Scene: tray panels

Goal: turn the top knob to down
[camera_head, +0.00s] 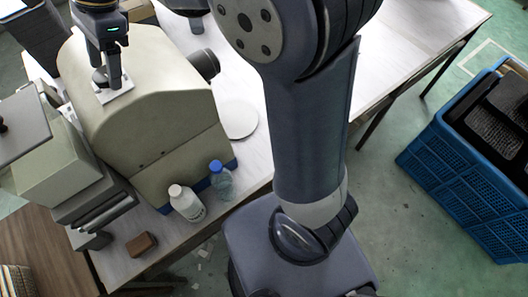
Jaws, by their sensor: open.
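A large beige machine (160,125) stands on the white table. On its top is a small pale square plate (118,91) with a dark top knob (100,76) on it. My gripper (104,70) points down over the knob, its fingers apart on either side of it. The fingers partly hide the knob, so I cannot tell its pointing direction or whether they touch it. A second, black round knob (205,64) sticks out of the machine's right side.
A white bottle (186,203) and a blue-capped bottle (221,180) stand in front of the machine. A brown block (142,244) lies near the table's front edge. A blue crate (458,190) stands at the right. A round white disc (238,120) lies right of the machine.

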